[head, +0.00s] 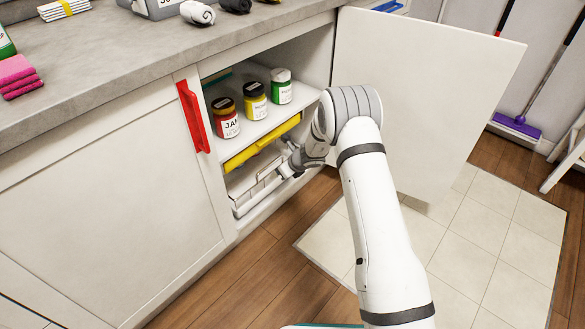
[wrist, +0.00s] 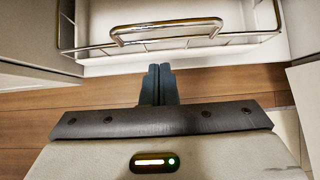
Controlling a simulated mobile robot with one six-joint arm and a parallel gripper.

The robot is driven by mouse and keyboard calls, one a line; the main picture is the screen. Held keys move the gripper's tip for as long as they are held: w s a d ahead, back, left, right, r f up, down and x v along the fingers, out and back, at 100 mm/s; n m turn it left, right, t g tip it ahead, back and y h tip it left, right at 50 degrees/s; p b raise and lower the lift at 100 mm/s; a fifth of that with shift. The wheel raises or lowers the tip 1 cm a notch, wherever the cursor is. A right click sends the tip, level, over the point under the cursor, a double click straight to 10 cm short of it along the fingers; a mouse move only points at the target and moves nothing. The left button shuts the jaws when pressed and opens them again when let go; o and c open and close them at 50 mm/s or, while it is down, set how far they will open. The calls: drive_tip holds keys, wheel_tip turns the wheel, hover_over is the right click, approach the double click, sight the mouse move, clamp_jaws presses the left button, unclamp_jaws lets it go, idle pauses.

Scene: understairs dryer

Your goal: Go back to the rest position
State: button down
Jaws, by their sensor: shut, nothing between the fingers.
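In the wrist view my gripper (wrist: 160,70) is shut, its two dark fingers side by side with nothing held. The fingertips point toward a white pull-out basket with a chrome rail and handle (wrist: 168,28) and appear apart from it. In the head view my arm reaches from the lower right to the open cabinet (head: 219,181); its wrist is at the cabinet's opening, and the fingers cannot be made out clearly there.
The cabinet door (head: 425,90) stands open to the right, close behind my arm. Jars, one a red jar (head: 226,118), stand on the upper shelf above a yellow bar (head: 260,146). A red handle (head: 193,117) is at left. The wooden floor (head: 262,275) in front is clear.

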drive_tip(key=p+v, duration=0.2)
drive_tip(key=v, duration=0.7)
drive_tip(key=shift+r, duration=0.25)
drive_tip(key=s+d+r+n+g+p, duration=0.1)
drive_tip(key=s+r+n+p, duration=0.35)
drive_tip(key=r, duration=0.75)
drive_tip(key=s+d+r+n+p, duration=0.2)
drive_tip(key=s+r+n+p, duration=0.25)
drive_tip(key=r, duration=0.65)
drive_tip(key=s+d+r+n+g+p, duration=0.1)
drive_tip(key=s+r+n+p, duration=0.35)
drive_tip(key=r, duration=0.75)
drive_tip(key=s+d+r+n+h+p, duration=0.3)
drive_tip(key=s+d+r+n+p, duration=0.3)
drive_tip(key=s+r, duration=0.5)
drive_tip(key=s+d+r+n+h+p, duration=0.3)
drive_tip(key=s+d+r+n+p, duration=0.3)
drive_tip(key=s+r, duration=0.5)
drive_tip(key=s+d+p, duration=0.2)
drive_tip(key=p, duration=0.1)
drive_tip(key=shift+p, duration=0.35)
